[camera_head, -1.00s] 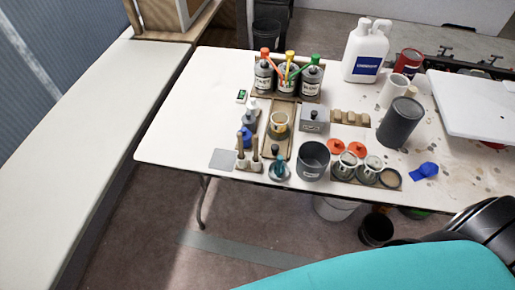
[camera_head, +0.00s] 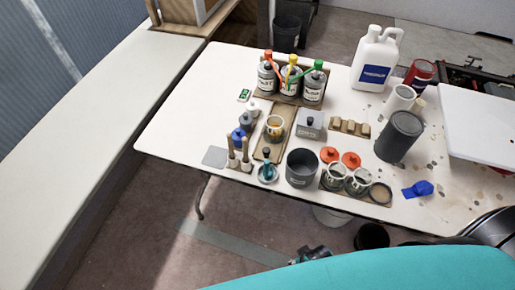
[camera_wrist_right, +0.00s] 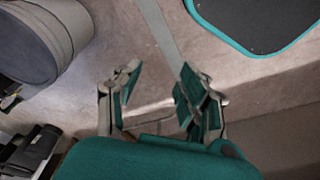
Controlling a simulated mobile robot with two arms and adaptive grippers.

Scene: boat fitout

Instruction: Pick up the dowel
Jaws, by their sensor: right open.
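Two upright wooden rods, which look like dowels (camera_head: 246,152), stand side by side in a small wooden holder near the front left of the white table (camera_head: 185,125). I cannot tell which one is meant. In the right wrist view my right gripper (camera_wrist_right: 158,88) is open and empty, with bare floor between and beyond its fingers. A dark gripper part, likely of my right arm, shows in the head view (camera_head: 312,254) below the table's front edge, well apart from the rods. My left gripper is not in view.
Near the rods are a grey square plate (camera_head: 215,156), a blue-capped bottle (camera_head: 238,136), a teal-handled item (camera_head: 267,170) and a dark cup (camera_head: 301,168). A dark bucket (camera_head: 371,236) is on the floor. The table's left end is clear.

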